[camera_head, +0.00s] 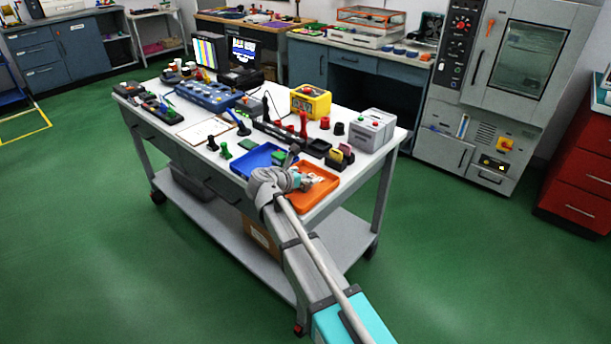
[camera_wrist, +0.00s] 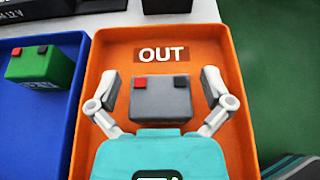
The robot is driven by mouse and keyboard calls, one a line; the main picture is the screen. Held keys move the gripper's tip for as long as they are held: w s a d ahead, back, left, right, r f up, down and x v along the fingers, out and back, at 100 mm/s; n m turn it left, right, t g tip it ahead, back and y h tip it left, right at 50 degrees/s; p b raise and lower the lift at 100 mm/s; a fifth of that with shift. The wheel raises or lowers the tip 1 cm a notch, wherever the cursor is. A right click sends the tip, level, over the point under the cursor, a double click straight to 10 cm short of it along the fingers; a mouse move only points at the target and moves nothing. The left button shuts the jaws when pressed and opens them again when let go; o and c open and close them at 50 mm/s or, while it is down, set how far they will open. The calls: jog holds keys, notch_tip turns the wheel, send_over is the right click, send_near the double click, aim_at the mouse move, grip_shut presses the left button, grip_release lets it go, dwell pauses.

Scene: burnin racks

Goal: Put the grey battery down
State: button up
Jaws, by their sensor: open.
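The grey battery (camera_wrist: 161,98) has a red terminal and a dark terminal on top. In the wrist view it sits in the orange tray (camera_wrist: 226,75), just below the white OUT label (camera_wrist: 161,54). My gripper (camera_wrist: 160,95) is open, with one finger on each side of the battery and small gaps showing between. In the head view my gripper (camera_head: 296,180) is low over the orange tray (camera_head: 318,192) at the near right corner of the bench; the battery cannot be told apart there.
A blue tray (camera_head: 256,158) stands left of the orange one and holds a green battery (camera_wrist: 42,68). Behind are a dark battery holder (camera_head: 318,147), a grey box (camera_head: 372,130) and a yellow meter (camera_head: 310,101). The bench's right edge is close to the orange tray.

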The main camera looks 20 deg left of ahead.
jog(key=shift+r, duration=0.1)
jog(key=shift+s+r, duration=0.15)
jog(key=p+v, duration=0.4)
jog(key=v, duration=0.5)
jog(key=shift+s+a+r, duration=0.15)
jog(key=shift+s+r, duration=0.05)
jog(key=shift+s, duration=0.15)
jog(key=shift+p+v, duration=0.35)
jog(key=shift+v, duration=0.6)
jog(key=shift+f, duration=0.1)
